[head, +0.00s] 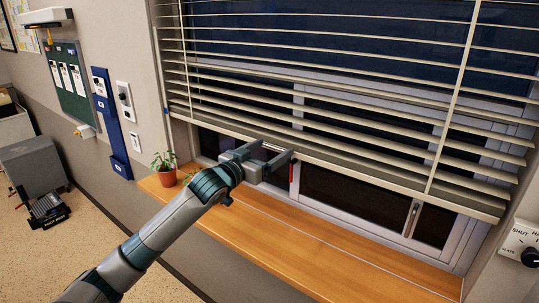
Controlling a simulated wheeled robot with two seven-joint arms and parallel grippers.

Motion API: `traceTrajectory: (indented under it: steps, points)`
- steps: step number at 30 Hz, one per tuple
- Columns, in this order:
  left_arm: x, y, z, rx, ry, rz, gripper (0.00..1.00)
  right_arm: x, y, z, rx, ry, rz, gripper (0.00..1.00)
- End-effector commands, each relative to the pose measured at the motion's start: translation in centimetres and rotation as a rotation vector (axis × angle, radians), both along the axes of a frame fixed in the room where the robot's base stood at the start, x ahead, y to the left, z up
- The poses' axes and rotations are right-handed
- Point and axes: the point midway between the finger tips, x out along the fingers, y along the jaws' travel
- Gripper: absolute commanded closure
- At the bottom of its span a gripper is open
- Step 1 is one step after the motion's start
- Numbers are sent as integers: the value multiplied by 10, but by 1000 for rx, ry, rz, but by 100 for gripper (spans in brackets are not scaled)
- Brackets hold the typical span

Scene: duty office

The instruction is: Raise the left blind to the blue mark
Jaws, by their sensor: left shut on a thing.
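A cream slatted blind (345,165) hangs over the window, lowered most of the way, with its bottom rail above the wooden sill. My left gripper (277,151) reaches in from the lower left and is shut at the left-middle part of the bottom rail. Its fingers partly hide the spot that they hold. A small red strip (291,177) shows just below the right finger. My right gripper is not in view.
A potted plant (166,176) stands at the left end of the wooden sill (330,262). A blue wall panel (115,135) and a white switch (125,100) are left of the window. A rotary dial (525,243) is at the lower right. Most of the sill is clear.

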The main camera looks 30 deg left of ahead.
Motion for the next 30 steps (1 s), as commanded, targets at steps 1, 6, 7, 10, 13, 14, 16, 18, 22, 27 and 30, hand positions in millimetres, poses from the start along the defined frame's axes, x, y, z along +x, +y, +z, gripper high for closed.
traceTrajectory:
  steps: [1, 6, 7, 10, 13, 14, 16, 18, 22, 27, 30]
  points:
    - [0, -2, 6, 0, -4, -4, 63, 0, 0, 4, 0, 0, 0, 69]
    - [0, -2, 8, 0, -2, -3, 63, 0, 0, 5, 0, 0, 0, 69]
    - [0, -2, 8, 0, -2, -3, 63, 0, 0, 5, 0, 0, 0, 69]
    - [0, -2, 8, 0, -2, -3, 63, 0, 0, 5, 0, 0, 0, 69]
    - [0, -2, 8, 1, -2, -3, 63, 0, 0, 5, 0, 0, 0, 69]
    - [0, -1, 8, 1, -2, -3, 63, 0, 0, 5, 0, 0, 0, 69]
    - [0, -1, 7, 1, -2, -3, 16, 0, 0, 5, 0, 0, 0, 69]
    - [0, -1, 7, 1, -1, -3, 16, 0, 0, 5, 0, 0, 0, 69]
    - [0, -1, 7, 1, 0, -1, 16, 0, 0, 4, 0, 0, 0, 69]
    - [-2, 0, 6, 1, 0, -1, 16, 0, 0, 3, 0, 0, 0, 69]
    - [-7, 1, 5, 1, 0, 0, 16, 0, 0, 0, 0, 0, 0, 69]
